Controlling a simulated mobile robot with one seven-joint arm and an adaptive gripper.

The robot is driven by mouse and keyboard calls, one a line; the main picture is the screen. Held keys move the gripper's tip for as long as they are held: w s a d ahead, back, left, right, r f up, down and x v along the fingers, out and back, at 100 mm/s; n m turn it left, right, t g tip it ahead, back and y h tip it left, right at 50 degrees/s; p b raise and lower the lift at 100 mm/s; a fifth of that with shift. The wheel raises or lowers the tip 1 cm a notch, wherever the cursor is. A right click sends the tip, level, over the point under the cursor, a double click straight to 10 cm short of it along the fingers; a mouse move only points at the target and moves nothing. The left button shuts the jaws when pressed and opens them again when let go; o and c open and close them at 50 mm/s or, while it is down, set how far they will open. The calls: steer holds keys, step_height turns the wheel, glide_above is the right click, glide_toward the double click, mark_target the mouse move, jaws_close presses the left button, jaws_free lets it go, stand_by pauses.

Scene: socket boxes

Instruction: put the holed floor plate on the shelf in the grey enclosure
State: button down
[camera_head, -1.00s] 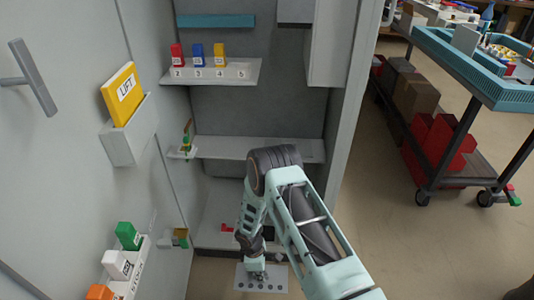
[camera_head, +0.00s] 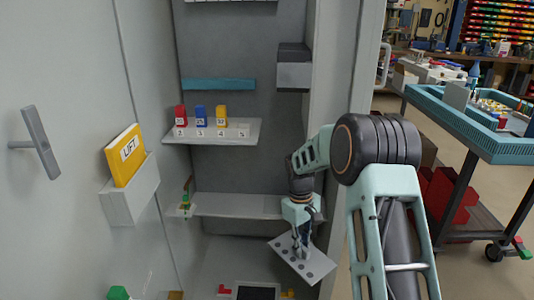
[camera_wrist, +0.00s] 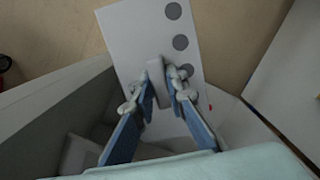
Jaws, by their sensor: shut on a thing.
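The holed floor plate (camera_head: 318,266) is a flat, light plate with dark round holes. It hangs tilted from my gripper (camera_head: 301,250), in front of the lower right part of the grey enclosure (camera_head: 240,160). In the wrist view my gripper (camera_wrist: 163,92) is shut on a small raised grip in the middle of the plate (camera_wrist: 138,32). The long white shelf (camera_head: 235,205) crosses the enclosure behind and above the plate. My arm hides its right end. The visible part of this shelf is mostly bare.
A smaller shelf (camera_head: 210,137) above holds red, blue and yellow blocks. The open door (camera_head: 60,190) at left carries a holder with a yellow LIFT card (camera_head: 126,156). A dark rectangle (camera_head: 256,293) and red pieces lie on the enclosure's floor. A cart (camera_head: 470,140) stands at right.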

steer(key=s+d+r+m+p, duration=0.1)
steer(key=s+r+m+p, duration=0.1)
steer(key=r+p, duration=0.8)
steer(key=s+d+r+m+p, duration=0.1)
steer(key=s+r+m+p, duration=0.2)
steer(key=r+p, duration=0.8)
steer(key=s+d+r+m+p, duration=0.1)
steer(key=s+r+m+p, duration=0.1)
steer(key=s+r+p, duration=0.4)
step_height(320, 180, up, 9)
steer(key=p, duration=0.5)
steer(key=shift+s+m+y, duration=0.25)
steer(key=shift+m+y, duration=0.05)
steer(key=shift+y, duration=0.1)
steer(key=shift+a, duration=0.15)
